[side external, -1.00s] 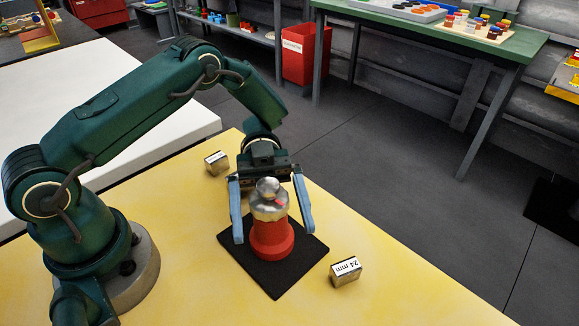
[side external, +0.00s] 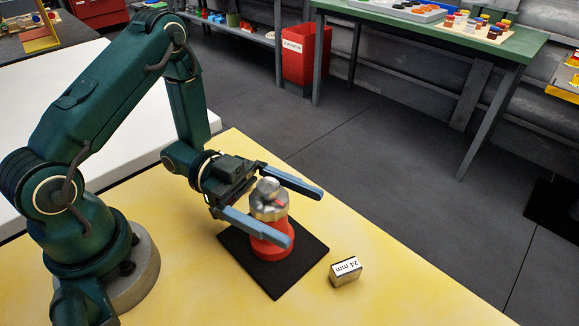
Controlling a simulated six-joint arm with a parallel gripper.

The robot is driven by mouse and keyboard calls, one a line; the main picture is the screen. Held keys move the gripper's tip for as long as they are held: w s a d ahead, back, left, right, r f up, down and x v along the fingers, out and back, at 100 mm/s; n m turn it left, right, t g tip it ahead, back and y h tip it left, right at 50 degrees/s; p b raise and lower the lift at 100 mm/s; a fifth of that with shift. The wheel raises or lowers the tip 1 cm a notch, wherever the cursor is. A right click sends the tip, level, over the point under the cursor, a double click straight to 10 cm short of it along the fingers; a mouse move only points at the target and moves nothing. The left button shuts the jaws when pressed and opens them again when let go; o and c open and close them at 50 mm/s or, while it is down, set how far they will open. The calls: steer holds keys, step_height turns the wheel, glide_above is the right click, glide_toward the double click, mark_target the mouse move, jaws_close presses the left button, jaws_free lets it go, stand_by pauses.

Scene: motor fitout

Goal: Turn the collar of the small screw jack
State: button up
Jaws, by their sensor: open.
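The small screw jack (side external: 270,240) stands upright on a black mat (side external: 285,278) on the yellow table. It has a red base and a silver collar (side external: 268,205) with a rounded top and a small red mark on its right side. My gripper (side external: 307,217) is open and lies nearly level, with one blue finger on each side of the jack. The near finger passes in front of the jack and hides part of its red base. The far finger reaches behind the top. I cannot tell whether either finger touches it.
A metal block labelled "24 mm" (side external: 345,271) sits on the table right of the mat. The yellow table (side external: 400,290) is clear at the front right. A white table (side external: 50,100) lies behind at the left. A red bin (side external: 306,55) and a green bench (side external: 440,40) stand farther back.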

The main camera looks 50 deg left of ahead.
mark_target(253, 193)
steer(key=shift+n+t, duration=0.3)
steer(key=shift+t, duration=0.2)
steer(key=v, duration=0.5)
steer(key=shift+w+a, duration=0.1)
steer(key=shift+a, duration=0.05)
steer(key=r+t, duration=0.1)
steer(key=r, duration=0.1)
steer(key=r+m+t, duration=0.1)
steer(key=r, duration=0.1)
steer(key=shift+w+a+r+h, duration=0.1)
steer(key=shift+a+r+h, duration=0.1)
steer(key=shift+h, duration=0.1)
steer(key=w+a+r+n+t+y, duration=0.2)
steer(key=w+a+t+y, duration=0.4)
steer(key=w+y, duration=0.65)
steer(key=a+r+n+y, duration=0.7)
steer(key=r+n, duration=0.2)
steer(key=r, duration=0.2)
steer(key=shift+w+a+r+t, duration=0.2)
steer(key=shift+w+t, duration=0.1)
steer(key=shift+w, duration=0.1)
steer(key=shift+d, duration=0.15)
